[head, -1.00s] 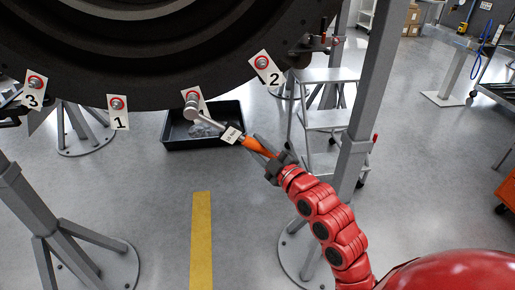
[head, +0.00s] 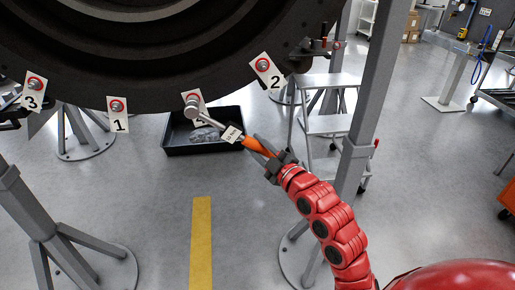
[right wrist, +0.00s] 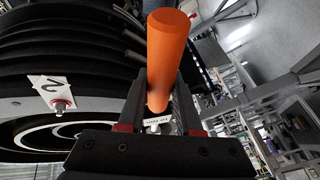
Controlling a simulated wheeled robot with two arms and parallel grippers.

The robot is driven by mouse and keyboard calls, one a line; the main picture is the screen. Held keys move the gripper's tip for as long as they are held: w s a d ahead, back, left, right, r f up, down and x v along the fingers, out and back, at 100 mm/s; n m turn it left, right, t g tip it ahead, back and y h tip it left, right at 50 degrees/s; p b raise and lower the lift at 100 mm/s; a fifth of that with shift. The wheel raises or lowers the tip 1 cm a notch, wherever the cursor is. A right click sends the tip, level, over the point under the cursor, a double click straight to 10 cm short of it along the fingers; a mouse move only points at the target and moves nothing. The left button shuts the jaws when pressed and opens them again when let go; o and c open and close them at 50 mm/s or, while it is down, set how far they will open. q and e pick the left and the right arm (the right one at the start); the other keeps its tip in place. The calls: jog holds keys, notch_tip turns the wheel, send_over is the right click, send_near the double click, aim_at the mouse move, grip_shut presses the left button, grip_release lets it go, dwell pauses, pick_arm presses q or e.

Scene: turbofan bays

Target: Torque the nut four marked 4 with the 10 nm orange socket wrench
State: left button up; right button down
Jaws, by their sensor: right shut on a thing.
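My right gripper (head: 275,163) is shut on the orange handle of the socket wrench (head: 256,145), which also fills the middle of the right wrist view (right wrist: 168,50). A white tag (head: 232,133) with small print hangs at its shaft. The wrench head (head: 192,107) is over a nut with a red-ringed label on the dark engine rim; it hides that nut and its number. Nut 1 (head: 117,105), nut 2 (head: 263,65) and nut 3 (head: 34,83) show with their labels. My left gripper is not in view.
A black tray (head: 175,150) with clear contents lies on the floor below the rim. A grey post (head: 372,100) and a step ladder (head: 325,122) stand right of the wrench. Grey stands (head: 50,220) are at the left. The floor around the yellow stripe (head: 201,240) is clear.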

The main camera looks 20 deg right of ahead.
dwell(0.5)
jog(key=shift+w+a+f+m+t+b, duration=0.3)
jog(key=shift+a+f+m+b, duration=0.1)
jog(key=shift+a+f+m, duration=0.3)
jog(key=shift+a+f, duration=0.1)
jog(key=shift+f, duration=0.05)
jog(key=shift+w+a+f+m+t, duration=0.15)
jog(key=shift+a+f+m+t, duration=0.15)
jog(key=shift+a+f+m, duration=0.35)
jog(key=shift+w+a+f+m+b, duration=0.15)
jog(key=shift+a+f+m, duration=0.2)
jog(key=shift+a, duration=0.1)
jog(key=shift+w+a+f+m+b, duration=0.1)
jog(key=shift+a+f+m+b, duration=0.05)
jog(key=shift+a+f+m, duration=0.2)
jog(key=shift+a+t, duration=0.1)
jog(key=shift+t, duration=0.2)
